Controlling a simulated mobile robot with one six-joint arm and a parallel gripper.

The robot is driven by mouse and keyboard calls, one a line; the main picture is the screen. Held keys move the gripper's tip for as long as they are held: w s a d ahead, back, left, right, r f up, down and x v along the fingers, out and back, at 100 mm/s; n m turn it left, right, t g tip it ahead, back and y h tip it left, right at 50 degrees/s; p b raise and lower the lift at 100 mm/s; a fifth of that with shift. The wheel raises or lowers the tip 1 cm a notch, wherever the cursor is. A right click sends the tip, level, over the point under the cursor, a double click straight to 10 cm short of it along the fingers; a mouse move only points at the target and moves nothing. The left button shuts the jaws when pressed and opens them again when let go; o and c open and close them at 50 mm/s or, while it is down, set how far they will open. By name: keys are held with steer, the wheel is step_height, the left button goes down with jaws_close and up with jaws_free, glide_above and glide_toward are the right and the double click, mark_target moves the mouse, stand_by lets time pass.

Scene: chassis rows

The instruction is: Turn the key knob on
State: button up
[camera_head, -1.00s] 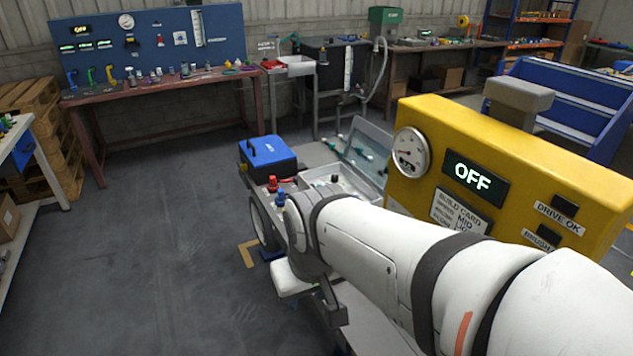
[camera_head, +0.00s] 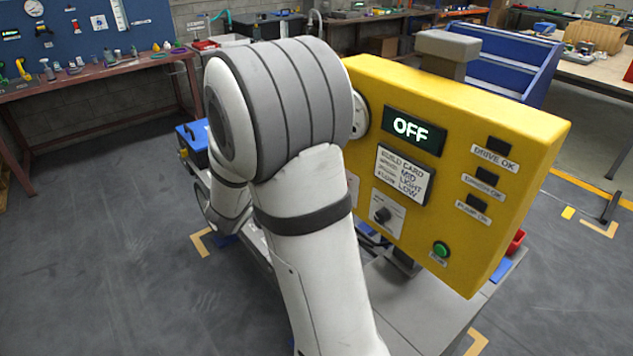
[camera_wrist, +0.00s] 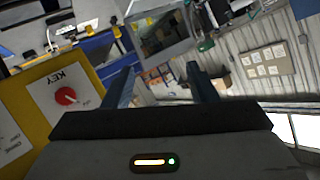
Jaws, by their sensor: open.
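The key knob (camera_wrist: 66,96) is a round red knob on a white plate marked KEY, on the yellow panel (camera_wrist: 38,97) at the left of the wrist view. The plate's lettering appears upside down there. My gripper (camera_wrist: 160,76) is open and empty, with the knob to the left of its fingers and apart from them. In the head view the yellow panel (camera_head: 475,130) stands right of my arm, and its display (camera_head: 412,130) reads OFF. My arm hides part of the panel's left side. The red knob and my gripper are not visible in that view.
The panel also carries a black knob (camera_head: 382,214), a green button (camera_head: 441,249), a build card (camera_head: 402,175) and a partly covered gauge (camera_head: 360,115). A blue box (camera_head: 190,138) sits behind my arm. The floor at left is clear.

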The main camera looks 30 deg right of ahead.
steer(key=s+d+f+m+g+h, duration=0.5)
steer(key=s+d+m+g+h, duration=0.1)
steer(key=s+d+g+h, duration=0.25)
steer(key=d, duration=0.7)
steer(key=shift+w+d+r, duration=0.2)
steer(key=shift+w+r, duration=0.05)
steer(key=shift+w, duration=0.05)
